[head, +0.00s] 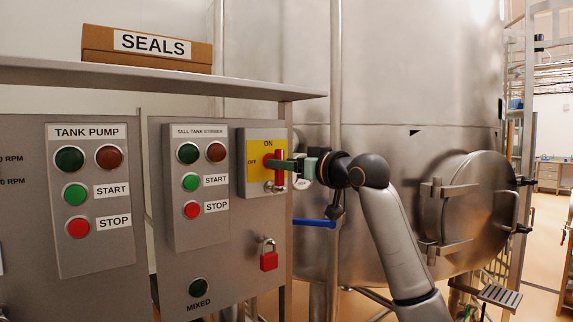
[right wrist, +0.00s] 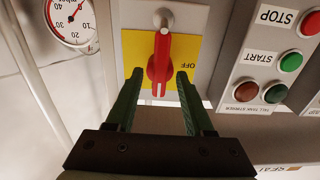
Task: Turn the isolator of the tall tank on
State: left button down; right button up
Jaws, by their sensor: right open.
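The tall tank's isolator is a yellow plate (head: 254,179) on the grey control panel, marked ON at the top and OFF at the left. Its red handle (head: 281,180) stands upright, in line with the ON mark; in the right wrist view the handle (right wrist: 160,55) is also lengthwise up and down, with OFF to one side. My right gripper (head: 284,164) reaches in from the right. In the right wrist view its open green fingers (right wrist: 158,76) stand on either side of the handle's end, with gaps visible. Whether they touch it cannot be told. My left gripper is not in view.
A red padlock (head: 269,261) hangs below the isolator. The tall tank system buttons (head: 191,182) are to its left. A gauge (right wrist: 72,18) and a blue lever (head: 315,223) are close by on the right. A shelf (head: 160,78) with a SEALS box (head: 147,47) overhangs the panel.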

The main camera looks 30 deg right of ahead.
jog(key=s+b, duration=0.4)
jog(key=s, duration=0.8)
jog(key=shift+s+d, duration=0.25)
jog(key=shift+d, duration=0.2)
